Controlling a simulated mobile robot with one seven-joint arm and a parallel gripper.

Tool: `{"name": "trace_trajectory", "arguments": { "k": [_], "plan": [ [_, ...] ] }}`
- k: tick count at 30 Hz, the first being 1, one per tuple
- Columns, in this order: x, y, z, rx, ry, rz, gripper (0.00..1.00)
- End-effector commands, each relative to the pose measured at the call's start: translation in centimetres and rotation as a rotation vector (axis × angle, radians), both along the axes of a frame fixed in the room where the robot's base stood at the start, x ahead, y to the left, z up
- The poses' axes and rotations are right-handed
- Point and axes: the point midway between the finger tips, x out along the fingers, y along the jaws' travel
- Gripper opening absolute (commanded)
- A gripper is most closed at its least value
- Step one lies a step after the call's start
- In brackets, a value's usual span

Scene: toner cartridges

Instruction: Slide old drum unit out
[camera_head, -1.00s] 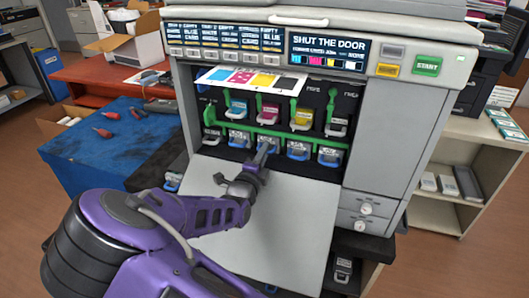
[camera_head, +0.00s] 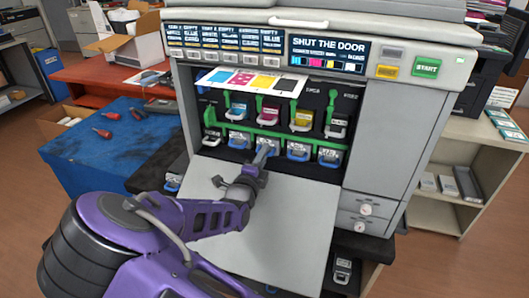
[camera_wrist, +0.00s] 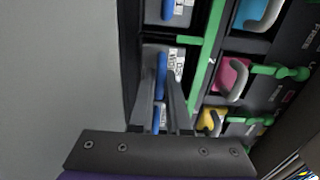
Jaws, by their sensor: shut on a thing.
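My gripper (camera_head: 264,154) reaches over the open door into the printer's lower row. It is shut on the blue handle of the middle drum unit (camera_head: 267,145). In the wrist view my gripper (camera_wrist: 163,98) has one finger on each side of this blue handle (camera_wrist: 162,72). The unit's grey front with a white label shows beside the handle. The fingers hide part of the unit, and I cannot tell how far out it sits. Other drum units with blue handles stand on its left (camera_head: 238,141) and right (camera_head: 297,150).
A green bar (camera_head: 270,133) runs just above the drum row. Above it are coloured toner cartridges (camera_head: 300,118) with green levers. The lowered door (camera_head: 290,210) lies below my arm. The screen (camera_head: 328,53) reads "SHUT THE DOOR". A blue-topped table (camera_head: 85,150) stands left.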

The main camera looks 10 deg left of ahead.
Motion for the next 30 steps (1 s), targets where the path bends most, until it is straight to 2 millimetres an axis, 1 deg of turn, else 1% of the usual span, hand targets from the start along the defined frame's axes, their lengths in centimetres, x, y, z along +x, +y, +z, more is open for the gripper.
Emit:
{"name": "trace_trajectory", "arguments": {
  "k": [1,4,30],
  "plan": [
    [-0.6,0.2,0.4,0.000,0.002,0.002,0.00],
    [-1.8,0.3,0.5,-0.001,0.001,0.002,0.00],
    [-11.5,1.7,0.3,-0.001,0.002,0.002,0.00]
  ]
}}
